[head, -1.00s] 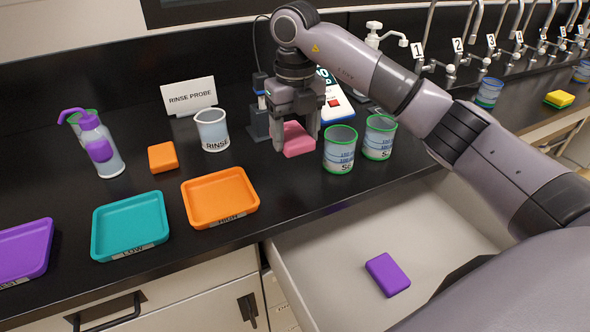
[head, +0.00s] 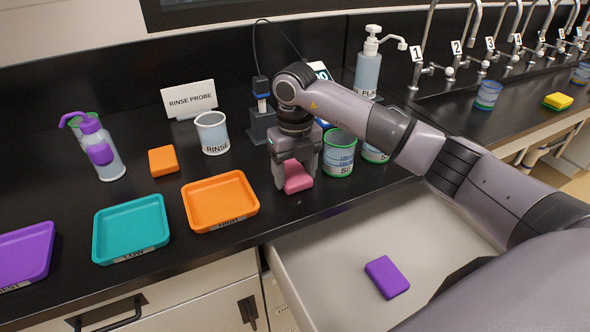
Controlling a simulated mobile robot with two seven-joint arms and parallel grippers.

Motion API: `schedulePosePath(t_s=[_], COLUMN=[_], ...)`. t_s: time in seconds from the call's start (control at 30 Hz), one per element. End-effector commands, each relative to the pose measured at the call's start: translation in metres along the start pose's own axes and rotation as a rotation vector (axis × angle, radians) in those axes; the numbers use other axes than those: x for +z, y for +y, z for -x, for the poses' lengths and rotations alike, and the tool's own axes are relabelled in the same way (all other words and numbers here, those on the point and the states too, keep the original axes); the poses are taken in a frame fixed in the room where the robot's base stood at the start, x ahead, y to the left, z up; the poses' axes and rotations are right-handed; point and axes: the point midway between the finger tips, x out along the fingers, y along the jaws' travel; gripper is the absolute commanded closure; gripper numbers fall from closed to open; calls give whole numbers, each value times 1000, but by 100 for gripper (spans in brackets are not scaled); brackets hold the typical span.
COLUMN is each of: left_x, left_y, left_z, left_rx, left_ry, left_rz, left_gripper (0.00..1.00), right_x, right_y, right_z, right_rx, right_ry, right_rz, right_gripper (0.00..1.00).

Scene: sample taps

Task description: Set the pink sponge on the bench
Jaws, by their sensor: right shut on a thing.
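The pink sponge (head: 297,178) is in my right gripper (head: 296,180), which points down near the front edge of the black bench (head: 200,238). The gripper is shut on the sponge, with a finger on either side. The sponge is just right of the orange HIGH tray; whether it touches the bench top I cannot tell. My left gripper is not in view.
The orange tray (head: 220,202), teal tray (head: 131,228) and purple tray (head: 24,255) line the bench to the left. An orange sponge (head: 163,160) and RINSE beaker (head: 212,133) stand behind. Green-rimmed beakers (head: 339,155) stand close right. The open drawer (head: 340,262) below holds a purple sponge (head: 387,277).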

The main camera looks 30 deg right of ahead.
Motion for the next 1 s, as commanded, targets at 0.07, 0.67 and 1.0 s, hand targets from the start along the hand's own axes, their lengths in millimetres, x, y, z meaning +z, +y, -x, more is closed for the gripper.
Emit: schedulePosePath(t_s=[0.07, 0.67, 1.0], left_x=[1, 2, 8], left_y=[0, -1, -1], left_z=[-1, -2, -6], left_rx=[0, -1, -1], left_ry=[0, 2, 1], left_rz=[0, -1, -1], left_gripper=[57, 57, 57], right_x=[0, 1, 1], right_y=[0, 0, 0], right_z=[-2, 27, 98], right_rx=[0, -1, 0], right_ry=[0, -5, -3], right_rz=[-1, -1, -2], right_gripper=[29, 10, 10])
